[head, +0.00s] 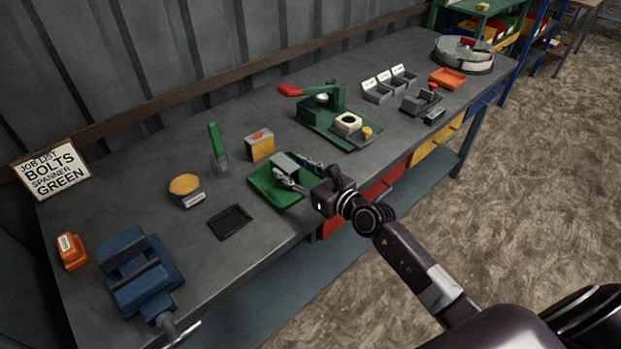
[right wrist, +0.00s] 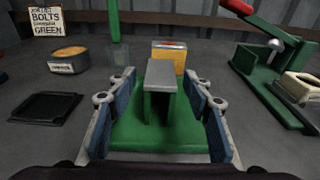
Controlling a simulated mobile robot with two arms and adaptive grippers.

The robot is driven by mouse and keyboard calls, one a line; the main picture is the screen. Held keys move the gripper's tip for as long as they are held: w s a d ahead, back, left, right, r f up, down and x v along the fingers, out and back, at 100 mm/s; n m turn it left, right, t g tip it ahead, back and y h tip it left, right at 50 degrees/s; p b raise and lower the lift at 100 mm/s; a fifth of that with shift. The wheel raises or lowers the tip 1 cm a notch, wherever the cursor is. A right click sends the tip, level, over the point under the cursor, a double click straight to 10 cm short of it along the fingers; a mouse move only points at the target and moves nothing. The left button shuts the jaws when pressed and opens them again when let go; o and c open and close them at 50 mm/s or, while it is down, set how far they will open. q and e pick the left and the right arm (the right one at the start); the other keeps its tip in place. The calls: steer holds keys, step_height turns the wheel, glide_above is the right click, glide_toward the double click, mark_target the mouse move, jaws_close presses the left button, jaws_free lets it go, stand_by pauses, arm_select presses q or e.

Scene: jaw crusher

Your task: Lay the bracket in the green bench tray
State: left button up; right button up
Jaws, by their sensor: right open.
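The green bench tray (head: 262,184) sits on the bench near its front edge. The bracket (head: 284,162), a grey piece with a flat top plate, is at the tray; in the right wrist view the bracket (right wrist: 160,76) stands between my open fingers, above the green tray floor (right wrist: 128,132). I cannot tell whether it touches the tray floor. My right gripper (head: 297,172) is open over the tray, with a finger on each side of the bracket and gaps showing in the right wrist view (right wrist: 162,120). My left gripper is not in view.
A yellow box (head: 260,146) stands just behind the tray. A black shallow tray (head: 230,222) and a round tin (head: 186,187) lie to the left. A green press (head: 335,120) with a red handle is to the right. A blue vise (head: 138,272) is at the near left.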

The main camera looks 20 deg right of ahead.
steer(key=v, duration=0.7)
steer(key=shift+s+d, duration=0.1)
steer(key=shift+s, duration=0.15)
steer(key=shift+s+d+r, duration=0.1)
steer(key=shift+s+d, duration=0.05)
steer(key=shift+s, duration=0.3)
